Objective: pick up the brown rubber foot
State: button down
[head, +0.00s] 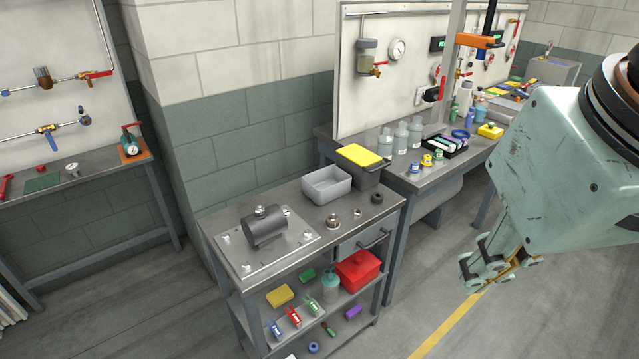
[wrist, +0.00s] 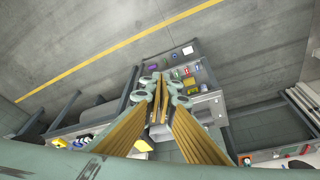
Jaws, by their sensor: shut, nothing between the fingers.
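I cannot clearly make out a brown rubber foot. On the cart top in the head view, a small dark round piece (head: 377,197) lies near the right edge, and a small brownish piece (head: 357,213) lies to its left. Either is too small to identify for sure. My gripper (head: 483,268) hangs to the right of the cart, over open floor and apart from everything. It is shut and empty. In the wrist view my gripper (wrist: 160,88) fills the middle and hides part of the cart behind it.
The cart top (head: 300,263) also carries a grey pump (head: 264,226) on a plate, a grey bin (head: 326,185), a dark bin with a yellow lid (head: 364,155) and a metal fitting (head: 332,221). A red box (head: 358,270) and several small parts sit below. A crowded bench stands behind.

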dwell(0.3)
jog(key=c, duration=2.1)
grip_release()
jog(key=shift+c, duration=0.2)
